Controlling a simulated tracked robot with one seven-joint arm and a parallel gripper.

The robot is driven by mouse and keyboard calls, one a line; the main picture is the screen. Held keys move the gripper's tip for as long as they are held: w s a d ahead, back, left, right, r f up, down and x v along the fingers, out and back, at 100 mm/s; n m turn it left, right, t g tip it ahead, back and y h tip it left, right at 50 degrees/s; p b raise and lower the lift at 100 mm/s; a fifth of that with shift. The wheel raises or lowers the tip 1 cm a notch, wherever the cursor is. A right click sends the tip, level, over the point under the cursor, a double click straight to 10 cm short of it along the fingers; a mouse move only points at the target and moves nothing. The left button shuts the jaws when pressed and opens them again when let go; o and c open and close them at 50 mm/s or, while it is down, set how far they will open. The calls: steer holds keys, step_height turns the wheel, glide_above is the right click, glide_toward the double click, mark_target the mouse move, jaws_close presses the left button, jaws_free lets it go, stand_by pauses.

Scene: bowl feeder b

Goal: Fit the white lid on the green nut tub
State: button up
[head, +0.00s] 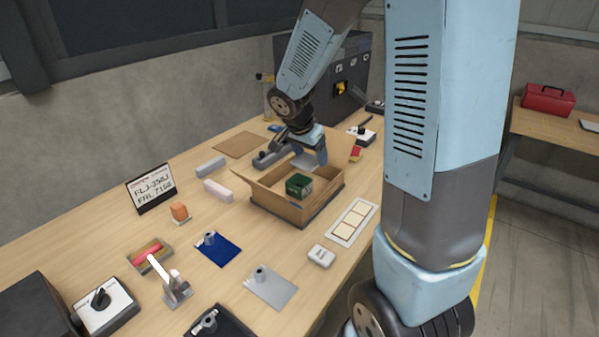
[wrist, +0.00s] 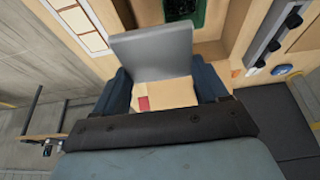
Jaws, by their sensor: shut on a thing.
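The green nut tub (head: 299,185) stands inside an open cardboard box (head: 285,208) on the bench. Part of the tub shows at the top edge of the wrist view (wrist: 184,9). My gripper (head: 306,150) is over the far side of the box, behind the tub. In the wrist view my gripper (wrist: 163,92) is shut on a flat, square plate, which appears to be the white lid (wrist: 152,50), looking grey in the shade. The lid is tilted and apart from the tub. In the head view its pale face (head: 304,161) is partly hidden by my gripper.
A tray with cream squares (head: 353,222) and a small white block (head: 321,256) lie at the near side. Grey and pink bars (head: 217,190) lie left of the box. A dark cabinet (head: 345,75) stands behind.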

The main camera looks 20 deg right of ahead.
steer(key=shift+w+a+f, duration=0.15)
steer(key=shift+w+f, duration=0.65)
steer(key=shift+f, duration=0.7)
steer(key=shift+w+a+f, duration=0.1)
steer(key=shift+w+f, duration=0.7)
steer(key=shift+f, duration=0.7)
steer(key=shift+w+a+f, duration=0.15)
steer(key=shift+w+f, duration=0.65)
steer(key=shift+f, duration=0.7)
steer(key=o, duration=1)
steer(key=shift+o, duration=0.2)
